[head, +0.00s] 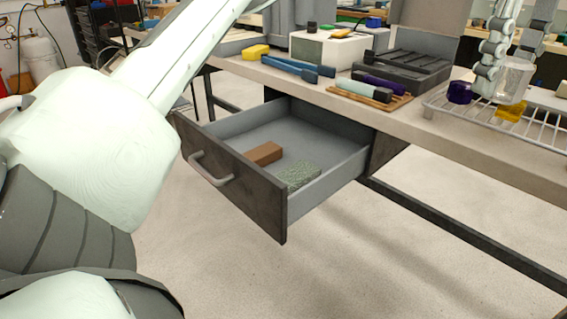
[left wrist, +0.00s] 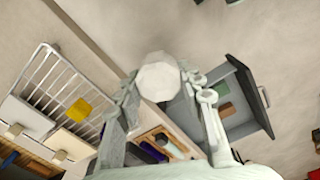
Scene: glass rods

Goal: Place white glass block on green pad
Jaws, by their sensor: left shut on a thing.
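My left gripper (head: 513,70) hangs over the wire rack at the right of the head view. It is shut on a clear, whitish glass block (head: 513,84). In the left wrist view the block (left wrist: 158,76) shows as a pale faceted end between the fingers (left wrist: 160,95). A green speckled pad (head: 298,175) lies flat in the open drawer; it also shows in the left wrist view (left wrist: 222,89). The pad is bare on top, and the gripper is well away from it. My right gripper is not in view.
The drawer (head: 232,180) stands open below the bench, with a brown block (head: 265,153) beside the pad. A wooden tray (head: 390,103) with several bars lies near the bench edge.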

